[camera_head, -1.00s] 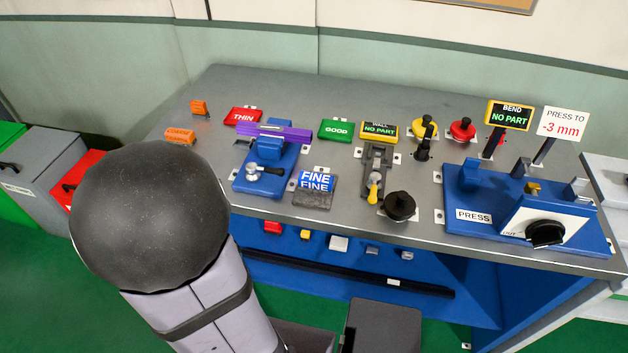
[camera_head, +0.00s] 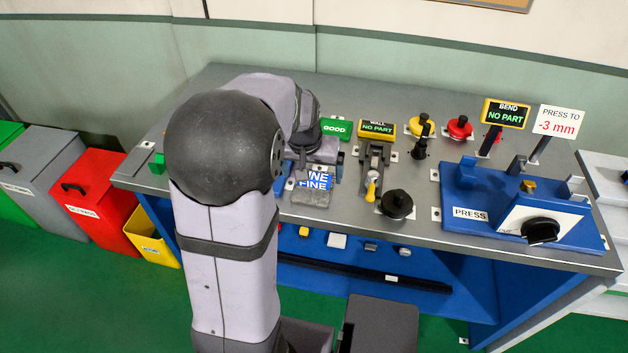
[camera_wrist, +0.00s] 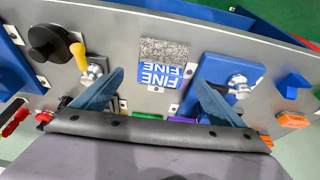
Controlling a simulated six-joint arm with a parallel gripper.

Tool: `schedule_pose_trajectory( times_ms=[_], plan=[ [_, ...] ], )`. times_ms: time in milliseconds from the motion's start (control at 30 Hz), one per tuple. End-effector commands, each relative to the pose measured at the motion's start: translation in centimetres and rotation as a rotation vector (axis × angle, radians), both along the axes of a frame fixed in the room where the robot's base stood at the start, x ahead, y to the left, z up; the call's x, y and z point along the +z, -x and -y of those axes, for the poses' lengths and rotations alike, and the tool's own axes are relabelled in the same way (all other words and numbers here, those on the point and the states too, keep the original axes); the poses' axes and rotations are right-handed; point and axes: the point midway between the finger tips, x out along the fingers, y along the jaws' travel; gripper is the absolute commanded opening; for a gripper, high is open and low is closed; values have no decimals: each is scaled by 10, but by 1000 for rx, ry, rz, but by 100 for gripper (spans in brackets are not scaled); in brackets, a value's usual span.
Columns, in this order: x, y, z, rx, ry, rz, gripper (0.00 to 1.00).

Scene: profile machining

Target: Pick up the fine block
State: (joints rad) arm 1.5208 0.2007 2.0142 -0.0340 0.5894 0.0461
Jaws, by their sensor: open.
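The fine block (camera_head: 312,192) lies on the grey bench top, a grey rough slab beside a blue "FINE" label (camera_head: 317,178). In the wrist view the block (camera_wrist: 165,49) shows grey and speckled, with the blue label (camera_wrist: 158,74) along its near side. My gripper (camera_wrist: 158,85) is open, its two blue-grey fingers apart. The block lies ahead of the fingertips and between their lines, and nothing is between the fingers' pads. In the head view my gripper (camera_head: 315,160) hangs just behind the block, partly hidden by my arm.
A blue clamp fixture (camera_wrist: 222,82) stands close to the right finger in the wrist view. A lever with a yellow handle (camera_head: 372,188) and a black knob (camera_head: 397,205) stand right of the block. The blue press (camera_head: 490,200) is farther right.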

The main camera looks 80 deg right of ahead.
Motion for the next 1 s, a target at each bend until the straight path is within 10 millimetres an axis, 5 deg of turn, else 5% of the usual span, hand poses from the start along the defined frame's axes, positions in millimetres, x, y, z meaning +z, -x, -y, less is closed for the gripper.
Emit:
schedule_pose_trajectory(
  times_ms=[267,1000],
  plan=[
    [7,-1,15,-27,56,12,92],
    [-33,-2,29,-27,49,12,92]
  ],
)
